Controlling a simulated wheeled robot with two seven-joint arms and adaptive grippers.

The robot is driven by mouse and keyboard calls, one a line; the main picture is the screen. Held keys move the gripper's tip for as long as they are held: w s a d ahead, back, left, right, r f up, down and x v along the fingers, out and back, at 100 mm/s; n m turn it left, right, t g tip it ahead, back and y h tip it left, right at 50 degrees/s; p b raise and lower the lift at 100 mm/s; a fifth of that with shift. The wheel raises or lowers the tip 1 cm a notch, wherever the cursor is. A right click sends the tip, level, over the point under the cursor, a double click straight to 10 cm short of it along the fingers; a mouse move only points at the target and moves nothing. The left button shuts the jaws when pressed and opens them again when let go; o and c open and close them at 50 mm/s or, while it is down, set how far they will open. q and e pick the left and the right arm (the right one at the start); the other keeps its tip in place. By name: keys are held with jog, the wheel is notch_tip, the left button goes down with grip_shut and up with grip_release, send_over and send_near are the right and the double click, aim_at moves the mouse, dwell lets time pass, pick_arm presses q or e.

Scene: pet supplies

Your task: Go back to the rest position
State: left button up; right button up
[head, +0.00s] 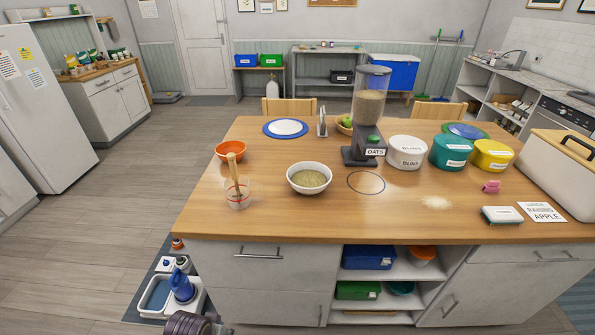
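A dark ringed part (195,324) at the bottom edge, left of the island, looks like the end of my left arm. Only a small piece of it shows, and I cannot make out its fingers or anything in them. My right gripper and arm are out of view. On the wooden island top (290,225), a white bowl (310,186) holds grainy food. A glass cup (237,194) with a wooden-handled tool (233,165) in it stands to its left. The oats dispenser (368,110) stands upright behind an empty dark ring mark (366,183). No gripper touches any of these.
Below left, a tray with blue items (172,292) sits on a floor mat. The left floor is clear.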

pick_arm(q)
jog(key=s+a+f+g, duration=0.1)
jog(key=s+f, duration=0.2)
jog(key=f, duration=1.1)
jog(key=s+f, duration=0.4)
jog(key=f, duration=1)
jog(key=s+a+f, duration=0.2)
jog(key=s+f, duration=0.5)
jog(key=s, duration=0.2)
jog(key=s+a+f+g, duration=0.1)
jog(key=s+a+f, duration=0.1)
jog(key=s+f, duration=0.6)
jog(key=shift+s, duration=1.2)
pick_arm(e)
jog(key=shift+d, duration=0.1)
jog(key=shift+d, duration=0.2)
